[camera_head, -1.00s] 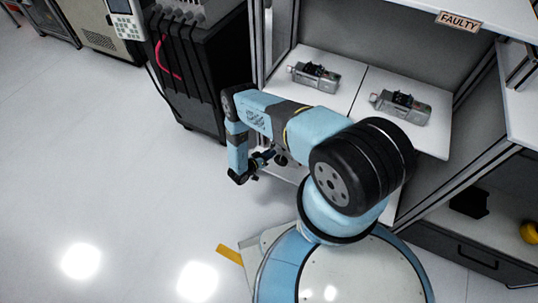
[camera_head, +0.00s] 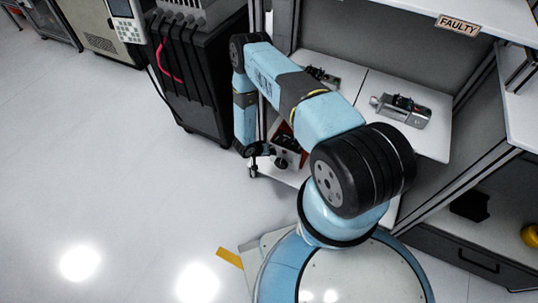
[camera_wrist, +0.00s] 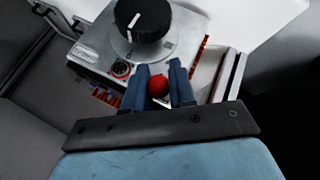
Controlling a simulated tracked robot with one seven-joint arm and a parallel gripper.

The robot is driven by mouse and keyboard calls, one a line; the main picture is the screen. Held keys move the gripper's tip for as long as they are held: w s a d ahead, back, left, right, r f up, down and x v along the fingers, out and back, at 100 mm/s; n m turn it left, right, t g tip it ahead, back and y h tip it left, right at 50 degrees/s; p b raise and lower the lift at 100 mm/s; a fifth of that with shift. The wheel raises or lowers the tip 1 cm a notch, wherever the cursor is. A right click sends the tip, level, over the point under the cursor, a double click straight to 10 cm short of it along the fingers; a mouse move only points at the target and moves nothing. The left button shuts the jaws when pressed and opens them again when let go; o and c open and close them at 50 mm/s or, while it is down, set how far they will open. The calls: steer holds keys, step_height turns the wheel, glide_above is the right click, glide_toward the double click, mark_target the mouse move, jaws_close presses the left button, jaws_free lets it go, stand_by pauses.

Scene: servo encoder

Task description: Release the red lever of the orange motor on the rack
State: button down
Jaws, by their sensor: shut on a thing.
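The motor (camera_wrist: 172,40) fills the upper middle of the wrist view. It has a grey metal body, a large black knob (camera_wrist: 143,20) and orange-red parts showing along its sides. The red lever shows as a round red ball (camera_wrist: 157,86) at the motor's near side; its stem is hidden. My gripper (camera_wrist: 160,72) has its two blue fingers on either side of the ball and is shut on it. In the head view the motor (camera_head: 288,143) is on the rack's lower shelf (camera_head: 290,175), partly hidden behind my arm.
Two grey devices, one (camera_head: 402,109) clear and one (camera_head: 321,75) partly behind my arm, lie on the upper shelf (camera_head: 435,135). A sign reading FAULTY (camera_head: 458,25) is on the rack's edge. A black cabinet (camera_head: 195,85) stands left of the rack. The floor at left is clear.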

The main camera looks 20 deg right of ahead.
steer(key=shift+w+r, duration=0.25)
steer(key=shift+w, duration=0.25)
steer(key=c, duration=1.3)
jaws_free()
steer(key=shift+o, duration=1.2)
steer(key=shift+s+f, duration=0.15)
steer(key=shift+s, duration=0.15)
steer(key=v, duration=1.3)
steer(key=shift+r, duration=0.4)
steer(key=shift+w+a, duration=0.1)
steer(key=shift+a, duration=0.05)
